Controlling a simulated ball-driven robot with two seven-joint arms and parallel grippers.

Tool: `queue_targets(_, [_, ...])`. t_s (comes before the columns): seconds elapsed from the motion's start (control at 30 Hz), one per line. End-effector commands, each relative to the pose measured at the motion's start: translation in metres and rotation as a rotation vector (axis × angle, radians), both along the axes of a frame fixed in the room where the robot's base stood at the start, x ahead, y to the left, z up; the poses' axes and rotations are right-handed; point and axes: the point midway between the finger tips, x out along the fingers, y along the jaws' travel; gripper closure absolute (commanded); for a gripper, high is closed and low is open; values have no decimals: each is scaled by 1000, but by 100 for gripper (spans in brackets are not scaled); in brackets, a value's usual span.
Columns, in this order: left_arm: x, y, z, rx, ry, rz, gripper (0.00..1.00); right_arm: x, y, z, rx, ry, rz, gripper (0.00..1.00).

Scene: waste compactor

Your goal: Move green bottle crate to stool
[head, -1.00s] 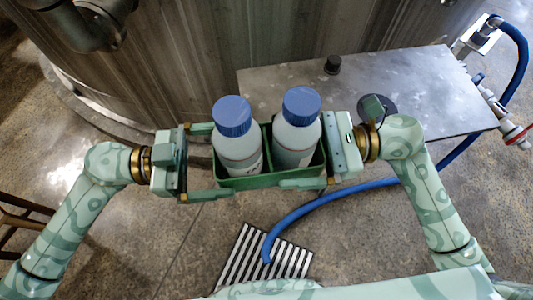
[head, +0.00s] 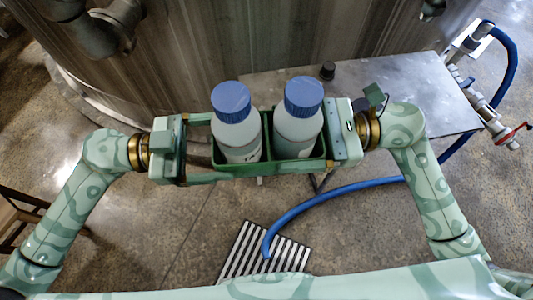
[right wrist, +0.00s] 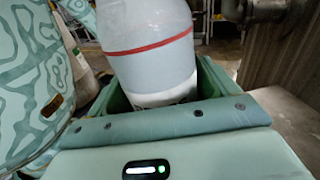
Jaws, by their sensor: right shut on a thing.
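The green bottle crate (head: 292,167) is held up in front of me with two white, blue-capped bottles (head: 236,128) (head: 298,122) upright in it. My right gripper (head: 328,135) is shut on the crate at its right end. In the right wrist view, the crate (right wrist: 213,80) and a bottle (right wrist: 152,58) with a red band are close beyond the gripper body. My left gripper (head: 208,148) is at the left end, its fingers spread wide on the near and far sides; firm contact is unclear. A brown wooden frame (head: 18,215), perhaps the stool, is cut off at the left edge.
A grey metal table (head: 410,90) with a black knob (head: 327,70) stands behind and right of the crate. A large metal tank (head: 240,35) is behind. A blue hose (head: 345,188) runs over the floor to a striped grate (head: 262,250). Open floor lies left of the grate.

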Motion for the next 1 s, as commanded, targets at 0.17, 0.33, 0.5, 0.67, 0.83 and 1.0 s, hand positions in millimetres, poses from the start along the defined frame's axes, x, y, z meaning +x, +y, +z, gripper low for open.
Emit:
queue_targets(0.17, [-1,0,19,-2,-19,1,42,-2,0,19,2,-16,1,42])
queue_targets(0.33, [-1,0,17,-1,-17,1,42,-2,0,17,2,-14,1,42])
queue_targets(0.5, [-1,0,17,-1,-17,1,42,-2,0,17,2,-14,1,42])
queue_targets(0.67, [-1,1,17,-1,-18,1,42,-2,0,17,2,-14,1,42])
queue_targets(0.83, [0,1,17,-1,-18,2,42,-1,0,16,2,-14,1,42])
queue_targets(1.0, [6,0,9,-1,-16,1,42,6,-1,9,1,-13,1,42])
